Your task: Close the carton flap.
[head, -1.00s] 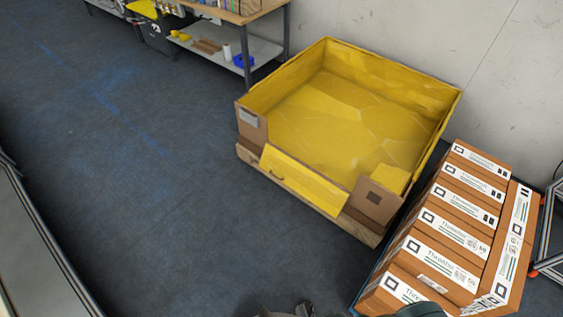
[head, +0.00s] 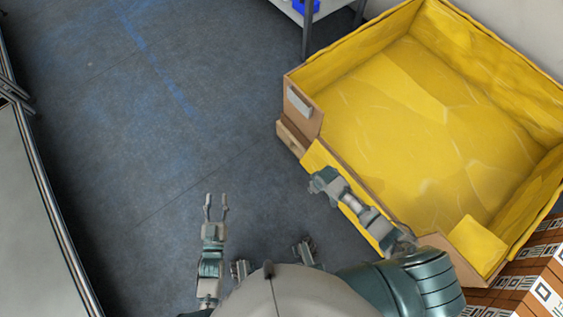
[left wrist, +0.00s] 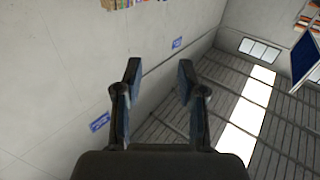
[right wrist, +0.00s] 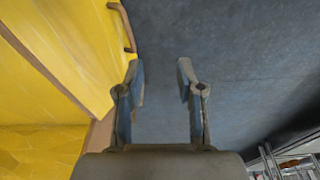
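The large carton (head: 298,102) is lined in yellow and stands open on a wooden pallet. Its front flap (head: 313,157) is folded down on the outside, partly covered by my right arm in the head view. In the right wrist view the yellow flap (right wrist: 75,40) carries a curved brown handle (right wrist: 127,28), just left of and beyond the fingers. My right gripper (right wrist: 160,75) is open and empty; in the head view it is by the flap (head: 318,182). My left gripper (head: 216,200) is open and empty above the floor, left of the carton; its wrist view (left wrist: 157,75) faces wall and ceiling.
Stacked brown boxes (head: 540,285) stand at the carton's right. A shelf unit (head: 308,35) with a blue bin stands behind its far left corner. A grey surface with a metal edge (head: 50,200) is at far left. The floor between is clear.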

